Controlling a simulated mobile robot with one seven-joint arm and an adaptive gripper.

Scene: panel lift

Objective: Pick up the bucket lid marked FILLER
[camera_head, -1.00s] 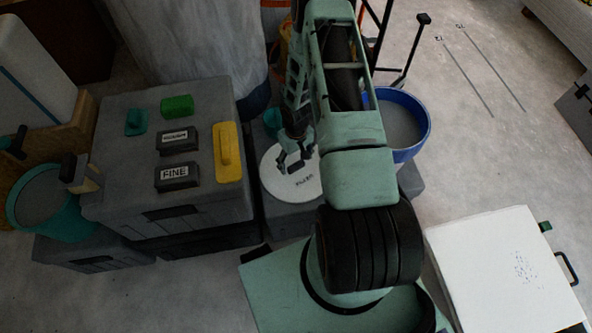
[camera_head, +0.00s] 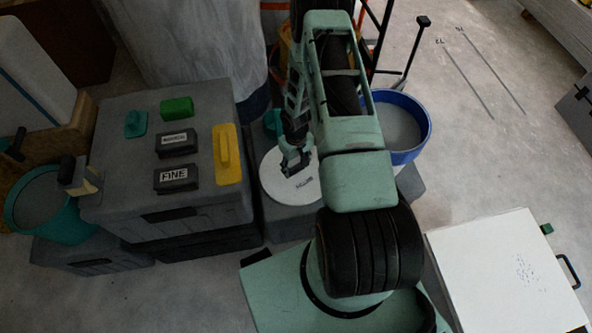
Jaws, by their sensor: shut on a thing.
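The bucket lid (camera_head: 285,190) is a white round disc with small dark lettering near its front edge, too small to read surely. It appears to lie flat on a low grey box (camera_head: 281,222), right of the larger grey case. My gripper (camera_head: 296,172) reaches down over the lid's middle and is shut on it. The part between the fingertips is hidden. My green arm covers the lid's right edge.
The grey case (camera_head: 110,207) on the left carries two black blocks, one marked FINE (camera_head: 176,178), and a yellow float (camera_head: 229,155). A blue bucket (camera_head: 427,137) stands right of my arm. A white panel (camera_head: 495,270) lies front right. Open floor is at right.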

